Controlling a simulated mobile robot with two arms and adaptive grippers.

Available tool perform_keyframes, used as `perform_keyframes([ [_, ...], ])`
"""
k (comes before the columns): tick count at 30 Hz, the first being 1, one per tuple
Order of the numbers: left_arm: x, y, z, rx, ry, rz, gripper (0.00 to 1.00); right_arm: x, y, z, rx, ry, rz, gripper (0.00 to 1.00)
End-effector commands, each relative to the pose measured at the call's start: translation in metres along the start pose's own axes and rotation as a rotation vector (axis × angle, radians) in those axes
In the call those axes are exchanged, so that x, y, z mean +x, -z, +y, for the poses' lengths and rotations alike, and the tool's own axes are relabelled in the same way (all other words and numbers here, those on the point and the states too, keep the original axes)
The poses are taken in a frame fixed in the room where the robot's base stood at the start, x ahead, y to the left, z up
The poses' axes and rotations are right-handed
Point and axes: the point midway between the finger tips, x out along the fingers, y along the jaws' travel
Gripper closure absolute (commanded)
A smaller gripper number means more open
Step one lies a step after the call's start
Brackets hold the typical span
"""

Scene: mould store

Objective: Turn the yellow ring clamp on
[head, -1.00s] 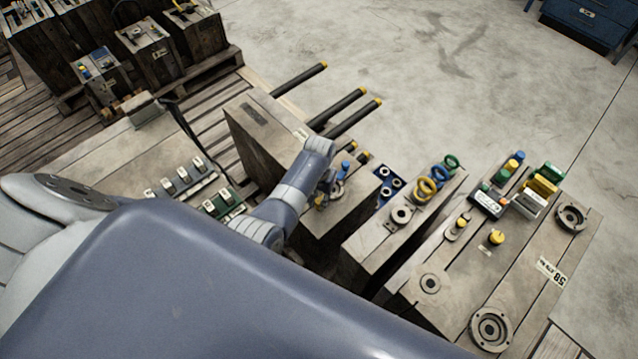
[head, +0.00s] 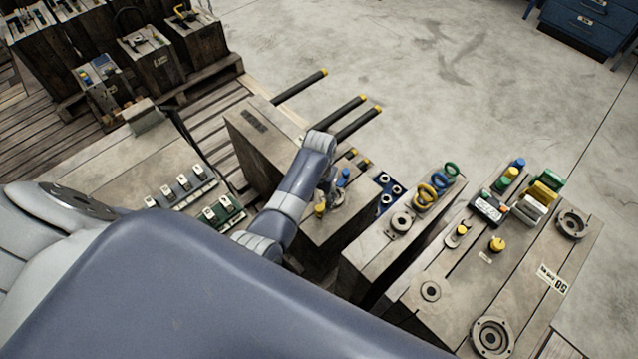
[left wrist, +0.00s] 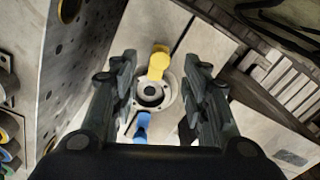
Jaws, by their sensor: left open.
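In the left wrist view a round grey metal ring fitting (left wrist: 152,92) lies on a wooden block. A yellow tab (left wrist: 159,62) sticks out on its far side and a blue tab (left wrist: 141,127) on its near side. My left gripper (left wrist: 162,75) is open, with one finger on each side of the fitting and nothing held. In the head view my left gripper (head: 328,188) points down over this block, with the yellow tab (head: 320,209) and blue tab (head: 343,177) beside it. It partly hides the fitting. My right gripper is not in view.
To the right, another block (head: 385,262) carries yellow, blue and green rings (head: 437,184). A wider block (head: 520,265) holds knobs, coloured blocks and round fittings. Black rods with yellow tips (head: 345,112) stick out behind. A perforated plate (left wrist: 75,60) stands close on the left in the wrist view.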

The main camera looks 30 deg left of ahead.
Motion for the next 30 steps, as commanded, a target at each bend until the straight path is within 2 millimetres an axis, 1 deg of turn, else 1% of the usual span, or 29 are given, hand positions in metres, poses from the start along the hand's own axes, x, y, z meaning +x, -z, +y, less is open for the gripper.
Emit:
perform_keyframes([
  [1, -0.010, 0.001, 0.000, 0.000, 0.000, 0.004, 0.58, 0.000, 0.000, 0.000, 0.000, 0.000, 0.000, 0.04],
  [6, -0.040, 0.001, 0.000, 0.000, 0.000, 0.005, 0.58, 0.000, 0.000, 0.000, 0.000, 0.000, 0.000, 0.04],
  [9, -0.055, 0.001, 0.000, 0.000, 0.000, 0.003, 0.58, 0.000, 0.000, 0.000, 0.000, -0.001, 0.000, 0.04],
  [13, -0.069, 0.001, 0.000, 0.001, 0.000, 0.003, 0.58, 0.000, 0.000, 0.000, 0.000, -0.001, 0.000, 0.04],
  [18, -0.076, 0.000, 0.000, 0.001, 0.000, 0.001, 0.58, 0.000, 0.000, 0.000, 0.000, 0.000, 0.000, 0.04],
  [30, -0.076, 0.000, 0.000, 0.000, 0.000, 0.001, 0.58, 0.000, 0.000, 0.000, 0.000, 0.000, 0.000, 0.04],
])
